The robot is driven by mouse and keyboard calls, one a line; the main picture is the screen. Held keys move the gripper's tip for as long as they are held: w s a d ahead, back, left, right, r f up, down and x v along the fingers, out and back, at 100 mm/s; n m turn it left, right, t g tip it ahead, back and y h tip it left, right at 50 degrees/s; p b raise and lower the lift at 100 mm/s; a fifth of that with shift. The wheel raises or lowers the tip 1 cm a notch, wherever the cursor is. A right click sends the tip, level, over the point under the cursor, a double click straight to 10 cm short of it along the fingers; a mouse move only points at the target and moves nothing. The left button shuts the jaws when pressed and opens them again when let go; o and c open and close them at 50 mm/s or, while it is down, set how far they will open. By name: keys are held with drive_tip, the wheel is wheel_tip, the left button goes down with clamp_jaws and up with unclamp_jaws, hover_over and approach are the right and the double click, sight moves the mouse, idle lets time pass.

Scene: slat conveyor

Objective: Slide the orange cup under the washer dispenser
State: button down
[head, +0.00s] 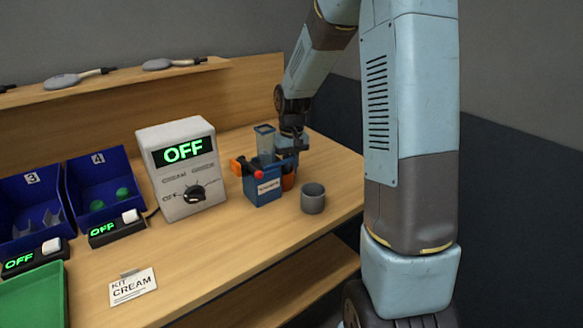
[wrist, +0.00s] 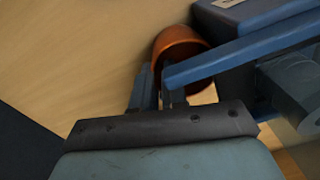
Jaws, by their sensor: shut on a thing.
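The orange cup (head: 289,181) stands on the bench at the right side of the blue washer dispenser (head: 263,190), partly hidden by it in the head view. The dispenser has a clear hopper (head: 265,140) on top and a red-orange part at its left. My gripper (head: 291,158) reaches down at the dispenser's right side. In the wrist view the cup (wrist: 176,42) is at the fingertips of my gripper (wrist: 160,92), which is shut on it; the exact contact is partly hidden. A blue bar (wrist: 240,55) of the dispenser crosses over the cup's edge.
A grey cup (head: 313,200) stands just right of the orange cup. A grey control box (head: 180,170) reading OFF stands to the left, with blue bins (head: 98,185) beyond it. A KIT CREAM card (head: 132,288) lies in front. The bench front centre is clear.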

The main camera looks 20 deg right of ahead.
drive_tip(key=shift+a, duration=0.1)
drive_tip(key=c, duration=1.1)
unclamp_jaws()
wheel_tip(320, 180, up, 14)
drive_tip(key=shift+d+f, duration=0.2)
drive_tip(key=shift+d, duration=0.05)
drive_tip(key=s+r+t, duration=0.2)
drive_tip(key=s+r, duration=0.1)
drive_tip(key=s, duration=1.1)
drive_tip(key=s+a+r+t, duration=0.1)
drive_tip(key=s+r+t, duration=0.2)
drive_tip(key=s, duration=1.1)
drive_tip(key=shift+r+m+t, duration=0.3)
drive_tip(key=shift+r, duration=0.3)
